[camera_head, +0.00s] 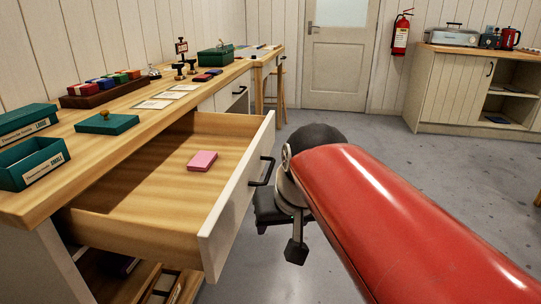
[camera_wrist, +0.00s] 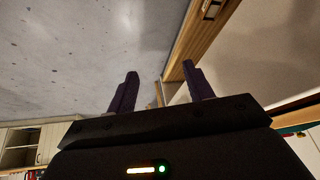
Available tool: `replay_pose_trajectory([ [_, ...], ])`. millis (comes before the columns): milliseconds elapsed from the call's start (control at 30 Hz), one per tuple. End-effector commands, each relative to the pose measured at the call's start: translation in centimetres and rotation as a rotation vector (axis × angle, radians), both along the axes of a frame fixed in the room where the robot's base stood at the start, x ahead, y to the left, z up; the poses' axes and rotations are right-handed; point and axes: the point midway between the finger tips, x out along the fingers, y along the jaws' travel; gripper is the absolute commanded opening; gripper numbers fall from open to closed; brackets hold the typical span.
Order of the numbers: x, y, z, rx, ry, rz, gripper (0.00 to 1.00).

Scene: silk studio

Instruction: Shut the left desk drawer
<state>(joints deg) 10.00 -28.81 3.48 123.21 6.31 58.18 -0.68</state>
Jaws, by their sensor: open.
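The left desk drawer (camera_head: 235,212) is pulled far out of the wooden desk (camera_head: 95,148). Its white front faces right and carries a dark bar handle (camera_head: 262,171). A pink block (camera_head: 202,161) lies on the drawer's bottom. My gripper (camera_head: 279,240) is outside the drawer, just right of its white front and below the handle's level. Part of it is hidden behind my red arm; I cannot tell whether it touches the front. In the wrist view my gripper (camera_wrist: 159,70) has its two dark fingers apart, with nothing held between them.
Green boxes (camera_head: 36,170), a green lid (camera_head: 107,123) and a rack of coloured blocks (camera_head: 104,88) stand on the desk. Another drawer (camera_head: 231,96) farther along is closed. An open lower shelf shows under the drawer. Grey floor (camera_head: 330,130) is clear toward the door (camera_head: 340,55).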

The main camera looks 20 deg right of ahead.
Motion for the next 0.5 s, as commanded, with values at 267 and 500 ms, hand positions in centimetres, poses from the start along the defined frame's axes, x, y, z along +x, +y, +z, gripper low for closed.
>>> replay_pose_trajectory([
  [267, 10.8, -4.4, 5.3, 0.139, -0.008, -0.110, 0.15],
  [500, 18.0, -10.9, 8.0, 0.275, -0.048, -0.165, 0.00],
])
